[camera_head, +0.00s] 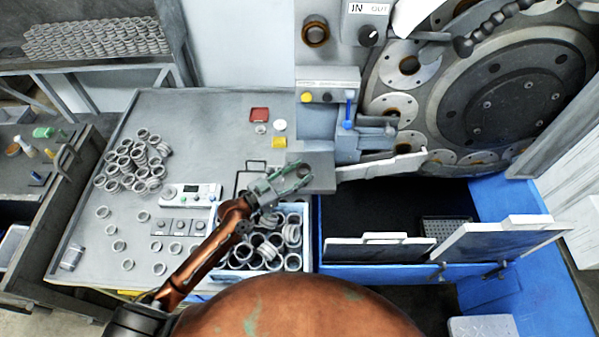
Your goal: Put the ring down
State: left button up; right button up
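My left gripper (299,175), greenish at its fingers, is over the grey plate (318,180) at the right edge of the table, just beyond the crate of rings. A small dark round shape shows between its fingertips; I cannot tell if it is a ring or a gap, nor whether the fingers are closed on it. Many grey metal rings (268,248) fill the light blue crate (309,262) under my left arm. More rings (130,165) lie heaped and scattered on the left of the table. My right gripper is not in view.
The grey table (205,125) has free room at its back middle. A measuring device (190,194) and a row of small boxes (180,226) stand left of the crate. The grinder's large disc (500,95) and a blue bin (375,270) are to the right.

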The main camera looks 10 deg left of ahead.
pick_arm(q)
jog(key=shift+o, duration=1.3)
jog(key=shift+r, duration=0.25)
jog(key=b+v, duration=0.3)
jog(key=v, duration=0.9)
jog(key=shift+b, duration=0.3)
jog(key=shift+d, duration=0.1)
dwell(0.6)
